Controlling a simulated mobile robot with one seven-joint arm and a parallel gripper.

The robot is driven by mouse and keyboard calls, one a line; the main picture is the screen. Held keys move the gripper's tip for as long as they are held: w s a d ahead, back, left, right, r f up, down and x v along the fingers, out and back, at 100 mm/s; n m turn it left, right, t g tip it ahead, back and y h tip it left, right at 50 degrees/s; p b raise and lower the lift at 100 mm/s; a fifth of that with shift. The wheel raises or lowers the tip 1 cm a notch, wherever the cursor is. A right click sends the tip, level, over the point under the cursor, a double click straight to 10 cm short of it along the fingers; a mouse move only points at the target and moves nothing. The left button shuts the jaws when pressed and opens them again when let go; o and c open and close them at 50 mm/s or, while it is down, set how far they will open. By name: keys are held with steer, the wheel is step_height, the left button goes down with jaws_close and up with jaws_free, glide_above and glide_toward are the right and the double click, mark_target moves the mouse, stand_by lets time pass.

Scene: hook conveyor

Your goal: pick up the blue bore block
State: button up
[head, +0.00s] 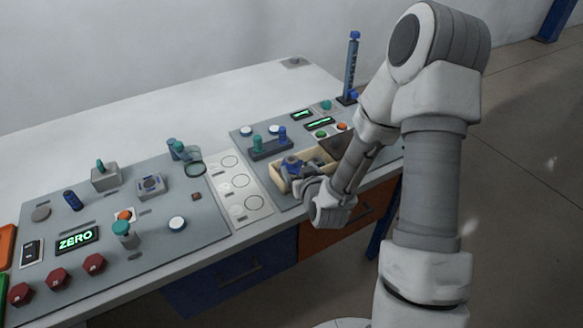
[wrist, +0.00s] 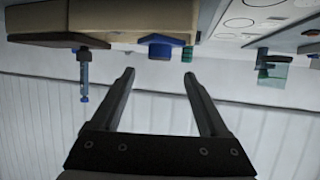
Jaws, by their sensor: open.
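A blue piece (head: 291,163), which looks like the blue bore block, sits in a shallow wooden tray (head: 276,172) on the right panel. In the wrist view the blue piece (wrist: 162,43) shows at the tray's edge, seen upside down; its bore cannot be made out. My gripper (wrist: 159,75) is open and empty, its two fingers pointing toward the blue piece and apart from it.
A dark fixture with teal and blue knobs (head: 270,148) stands just behind the tray. A tall blue post (head: 351,66) rises at the panel's back right. The left panel (head: 190,215) holds several knobs and buttons. The white table back (head: 180,110) is clear.

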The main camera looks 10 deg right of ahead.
mark_target(290, 157)
steer(key=shift+p+x, duration=0.35)
steer(key=shift+x, duration=2.95)
steer(key=shift+d, duration=0.1)
jaws_close()
